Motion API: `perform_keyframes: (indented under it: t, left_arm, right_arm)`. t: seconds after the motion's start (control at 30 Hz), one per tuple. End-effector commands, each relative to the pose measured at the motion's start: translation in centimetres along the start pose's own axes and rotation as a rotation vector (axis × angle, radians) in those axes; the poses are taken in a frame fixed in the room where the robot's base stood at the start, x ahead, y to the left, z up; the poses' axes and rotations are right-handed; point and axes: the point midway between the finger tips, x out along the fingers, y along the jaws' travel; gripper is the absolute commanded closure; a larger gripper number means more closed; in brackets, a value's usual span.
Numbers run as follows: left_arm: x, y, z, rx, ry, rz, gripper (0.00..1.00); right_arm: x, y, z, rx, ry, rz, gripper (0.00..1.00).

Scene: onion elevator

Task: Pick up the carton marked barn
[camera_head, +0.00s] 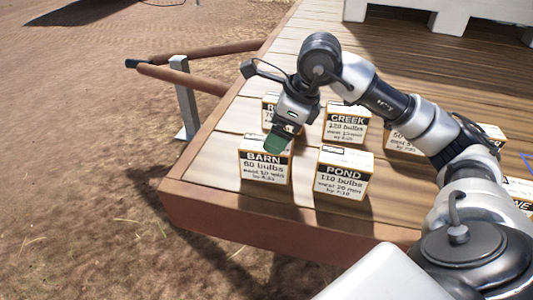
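The carton marked BARN (264,168) stands upright on the wooden deck near its front left corner. It is white with dark edges, and its label reads 60 bulbs. My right gripper (279,140), whose arm comes in from the right, points down at the top of this carton and covers part of its upper face. Its green fingertip is at the carton's top; I cannot tell whether it touches or how far the fingers are apart. My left gripper is not in view.
The POND carton (343,181) stands close to the right of BARN. The CREEK carton (346,124) and a partly hidden carton (269,107) stand behind. More cartons are beyond my arm. Wooden handles (190,78) stick out left of the deck (222,150). Bare soil lies left.

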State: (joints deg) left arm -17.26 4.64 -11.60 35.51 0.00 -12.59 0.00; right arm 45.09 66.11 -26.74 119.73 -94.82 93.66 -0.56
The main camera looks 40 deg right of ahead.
Motion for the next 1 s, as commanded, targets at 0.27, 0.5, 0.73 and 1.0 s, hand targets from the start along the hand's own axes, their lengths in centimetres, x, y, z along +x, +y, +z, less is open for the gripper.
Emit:
perform_keyframes:
  t: [0.27,0.5,0.73,1.0]
  left_arm:
    - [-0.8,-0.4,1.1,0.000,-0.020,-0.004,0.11]
    - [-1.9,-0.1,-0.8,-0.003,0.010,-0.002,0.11]
    - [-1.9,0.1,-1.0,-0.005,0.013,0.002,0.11]
    - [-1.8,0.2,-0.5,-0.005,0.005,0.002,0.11]
  right_arm:
    - [2.4,0.3,0.0,0.000,0.002,0.004,0.06]
    - [5.8,0.7,-0.1,0.002,-0.001,0.003,0.06]
    - [6.7,0.7,-0.1,0.001,-0.002,0.000,0.06]
    - [6.7,0.7,-0.1,0.001,-0.002,0.000,0.06]
